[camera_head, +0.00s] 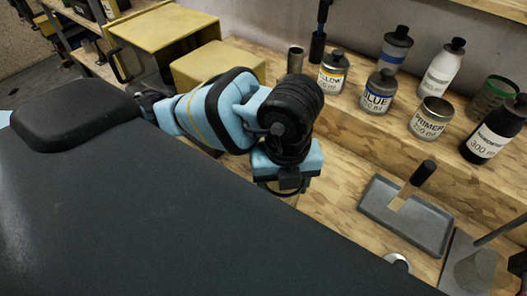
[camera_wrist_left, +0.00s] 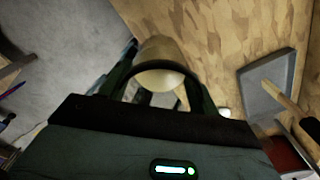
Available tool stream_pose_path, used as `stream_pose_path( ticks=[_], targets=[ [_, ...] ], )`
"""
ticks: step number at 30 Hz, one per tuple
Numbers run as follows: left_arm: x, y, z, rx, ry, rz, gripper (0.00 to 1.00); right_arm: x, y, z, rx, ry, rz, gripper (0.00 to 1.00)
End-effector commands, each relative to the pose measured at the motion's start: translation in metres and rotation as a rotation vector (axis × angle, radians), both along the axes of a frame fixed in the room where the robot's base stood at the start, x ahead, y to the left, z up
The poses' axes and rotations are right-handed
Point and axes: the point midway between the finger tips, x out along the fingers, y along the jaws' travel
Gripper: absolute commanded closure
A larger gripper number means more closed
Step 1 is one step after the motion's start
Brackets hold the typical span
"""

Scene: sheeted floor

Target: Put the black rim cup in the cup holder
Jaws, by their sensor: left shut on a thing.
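My left gripper (camera_head: 288,190) is at the front edge of the wooden bench, below the wrist, with its fingers mostly hidden in the head view. In the left wrist view the gripper (camera_wrist_left: 158,88) is shut on a cream cup (camera_wrist_left: 162,52) with a dark rim-like band across it. The cup is between the two dark fingers, and part of it is hidden. I cannot make out a cup holder for certain. A small pale round thing (camera_head: 397,262) lies on the bench beyond my dark body. My right gripper is not in view.
Several paint bottles and jars, including the blue one (camera_head: 378,95) and the primer one (camera_head: 430,118), stand on the raised shelf. Yellow boxes (camera_head: 165,35) stand at left.

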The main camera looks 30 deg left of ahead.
Motion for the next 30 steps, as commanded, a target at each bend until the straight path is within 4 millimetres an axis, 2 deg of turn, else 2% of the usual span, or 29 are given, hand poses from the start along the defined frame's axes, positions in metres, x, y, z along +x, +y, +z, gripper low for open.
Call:
stream_pose_path(
  ticks=[8, 15, 24, 30],
  targets=[
    [0.008, 0.007, -0.002, 0.002, 0.003, 0.003, 0.68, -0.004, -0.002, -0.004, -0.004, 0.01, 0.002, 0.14],
    [0.045, 0.042, -0.009, 0.002, 0.007, 0.007, 0.68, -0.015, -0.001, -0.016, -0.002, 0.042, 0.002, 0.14],
    [0.093, 0.085, -0.012, 0.002, 0.001, 0.005, 0.68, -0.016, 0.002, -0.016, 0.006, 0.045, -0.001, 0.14],
    [0.108, 0.098, -0.014, 0.001, -0.001, 0.0, 0.68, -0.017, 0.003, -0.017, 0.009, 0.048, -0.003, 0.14]
  ],
)
